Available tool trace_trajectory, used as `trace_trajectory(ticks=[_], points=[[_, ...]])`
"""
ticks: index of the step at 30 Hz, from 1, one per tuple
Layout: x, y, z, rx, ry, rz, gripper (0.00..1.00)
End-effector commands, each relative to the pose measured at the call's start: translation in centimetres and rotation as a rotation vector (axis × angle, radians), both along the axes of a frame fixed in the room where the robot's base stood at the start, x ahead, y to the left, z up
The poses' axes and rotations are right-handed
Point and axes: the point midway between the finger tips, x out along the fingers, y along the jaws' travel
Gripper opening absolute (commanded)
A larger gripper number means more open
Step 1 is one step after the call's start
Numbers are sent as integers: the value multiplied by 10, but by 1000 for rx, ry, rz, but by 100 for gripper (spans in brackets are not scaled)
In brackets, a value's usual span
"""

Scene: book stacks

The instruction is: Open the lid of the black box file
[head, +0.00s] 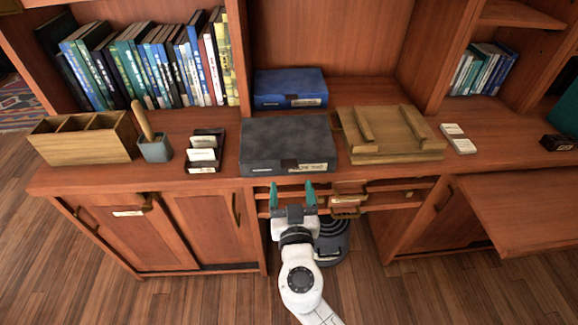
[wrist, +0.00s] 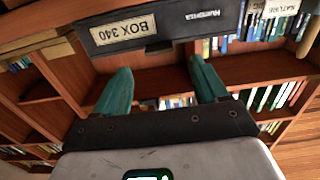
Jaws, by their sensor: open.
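The black box file (head: 287,142) lies flat on the desk top, its lid shut, with a pale label on its front edge. In the wrist view the front of the box file (wrist: 170,22) fills the top of the picture, and its label reads BOX 340. My gripper (head: 292,188) is open and empty, with two teal fingers pointing at the desk's front edge, just in front of and below the box file. In the wrist view the fingers of my gripper (wrist: 160,85) stand apart below the box front, with nothing between them.
A blue box file (head: 290,88) lies behind the black one. A wooden stand (head: 390,132) is close on the right, and a black card holder (head: 205,150) is close on the left. A pencil cup (head: 155,149) and wooden organiser (head: 85,137) stand further left. Drawers (head: 345,197) sit below the desk edge.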

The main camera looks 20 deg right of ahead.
Motion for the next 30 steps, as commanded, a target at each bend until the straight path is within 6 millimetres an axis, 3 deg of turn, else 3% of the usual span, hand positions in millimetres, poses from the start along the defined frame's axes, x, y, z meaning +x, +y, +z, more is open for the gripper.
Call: trace_trajectory(ticks=[6,12,25,30], points=[[39,-14,2,1,0,-4,72],[61,-21,0,0,1,-3,72],[68,-23,0,0,1,-2,71],[68,-23,0,0,1,-2,55]])
